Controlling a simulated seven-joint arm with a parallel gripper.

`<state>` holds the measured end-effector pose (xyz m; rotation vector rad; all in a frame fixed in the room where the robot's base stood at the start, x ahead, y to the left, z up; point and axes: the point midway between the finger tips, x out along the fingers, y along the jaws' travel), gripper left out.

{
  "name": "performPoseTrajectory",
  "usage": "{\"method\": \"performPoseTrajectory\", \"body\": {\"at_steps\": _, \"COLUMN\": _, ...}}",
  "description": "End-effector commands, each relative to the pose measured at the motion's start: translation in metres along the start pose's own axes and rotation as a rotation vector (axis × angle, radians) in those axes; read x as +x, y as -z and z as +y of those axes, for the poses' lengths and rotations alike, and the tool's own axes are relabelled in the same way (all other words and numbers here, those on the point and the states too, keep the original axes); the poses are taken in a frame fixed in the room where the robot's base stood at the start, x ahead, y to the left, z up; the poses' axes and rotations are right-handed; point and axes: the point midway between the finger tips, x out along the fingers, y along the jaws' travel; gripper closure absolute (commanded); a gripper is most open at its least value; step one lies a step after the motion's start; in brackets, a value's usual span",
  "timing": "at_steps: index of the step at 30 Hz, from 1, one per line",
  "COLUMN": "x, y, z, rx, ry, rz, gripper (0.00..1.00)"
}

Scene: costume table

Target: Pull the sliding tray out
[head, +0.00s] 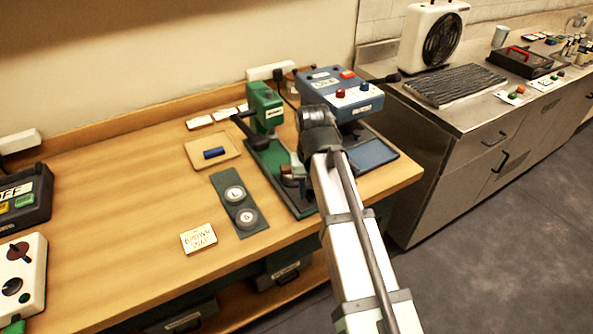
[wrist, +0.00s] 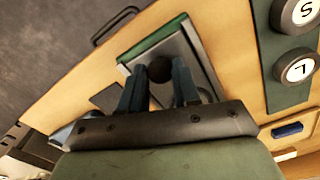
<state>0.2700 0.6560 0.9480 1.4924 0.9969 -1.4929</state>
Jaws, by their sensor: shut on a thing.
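The green press (head: 264,108) stands near the back of the wooden table, with a black lever at its left. Its low green base reaches toward the table's front edge. In the wrist view, a grey plate with a green edge (wrist: 155,37), seemingly the sliding tray, lies under my gripper. My gripper (wrist: 160,80) is shut on a dark round knob (wrist: 159,69) above this plate. How the knob joins the tray is hidden by the fingers. In the head view my arm covers part of the base and most of my gripper.
A blue machine (head: 340,92) with a blue-grey tray (head: 372,155) stands right of the press. A green plate with two round discs (head: 240,205), a wooden tray (head: 198,158) holding a blue cylinder, and a cream card box (head: 198,239) lie to the left.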

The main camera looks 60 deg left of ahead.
Motion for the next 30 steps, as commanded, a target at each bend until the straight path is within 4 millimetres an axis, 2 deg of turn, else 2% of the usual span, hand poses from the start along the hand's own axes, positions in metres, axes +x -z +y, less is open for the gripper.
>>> {"method": "performPoseTrajectory", "body": {"at_steps": 1, "x": 0.0003, "y": -0.0104, "z": 0.0036, "rx": 0.001, "ry": -0.001, "rz": 0.001, "gripper": 1.0}}
{"method": "performPoseTrajectory", "body": {"at_steps": 2, "x": 0.0001, "y": -0.0122, "z": 0.0044, "rx": 0.001, "ry": -0.001, "rz": 0.001, "gripper": 1.0}}
{"method": "performPoseTrajectory", "body": {"at_steps": 11, "x": -0.0001, "y": -0.0138, "z": 0.0058, "rx": 0.0, "ry": -0.003, "rz": -0.005, "gripper": 1.0}}
{"method": "performPoseTrajectory", "body": {"at_steps": 12, "x": -0.0001, "y": -0.014, "z": 0.0059, "rx": 0.0, "ry": -0.003, "rz": -0.005, "gripper": 0.66}}
{"method": "performPoseTrajectory", "body": {"at_steps": 18, "x": -0.0001, "y": -0.0129, "z": 0.0053, "rx": 0.0, "ry": -0.002, "rz": -0.003, "gripper": 0.47}}
{"method": "performPoseTrajectory", "body": {"at_steps": 20, "x": -0.0001, "y": -0.0125, "z": 0.0052, "rx": 0.0, "ry": -0.002, "rz": -0.002, "gripper": 0.43}}
{"method": "performPoseTrajectory", "body": {"at_steps": 30, "x": -0.0056, "y": -0.011, "z": 0.0046, "rx": 0.0, "ry": 0.0, "rz": 0.0, "gripper": 0.43}}
